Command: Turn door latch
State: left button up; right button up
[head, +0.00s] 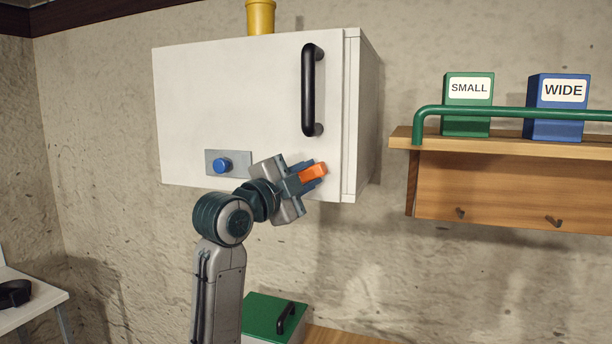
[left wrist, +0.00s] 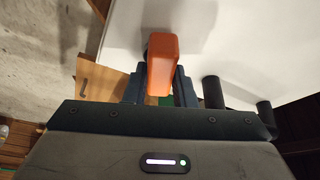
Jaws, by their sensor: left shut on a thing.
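The door latch (head: 313,172) is an orange block low on the right part of the white cabinet door (head: 240,100). My left gripper (head: 308,177) is at the latch, with its fingers on either side of it. The left wrist view shows the orange latch (left wrist: 162,62) between the two dark fingers, and the gripper is shut on it. The latch points right and slightly up in the head view. The cabinet door looks closed. The latch's mount is hidden behind the gripper. My right gripper is not in view.
A black vertical handle (head: 312,90) is above the latch. A blue knob (head: 222,166) on a grey plate is to its left. A yellow object (head: 261,16) stands on top. A wooden shelf (head: 510,146) with a green rail holds green and blue boxes at right.

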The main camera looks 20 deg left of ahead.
pick_arm(q)
jog(key=m+g, duration=0.1)
jog(key=m, duration=0.3)
jog(key=shift+m+g+p, duration=0.4)
dwell(0.4)
jog(key=o, duration=1)
jog(key=shift+s+a+f, duration=0.1)
jog(key=shift+s+a, duration=0.05)
jog(key=shift+s, duration=0.2)
jog(key=shift+b+v, duration=2.3)
jog(key=shift+v, duration=2.7)
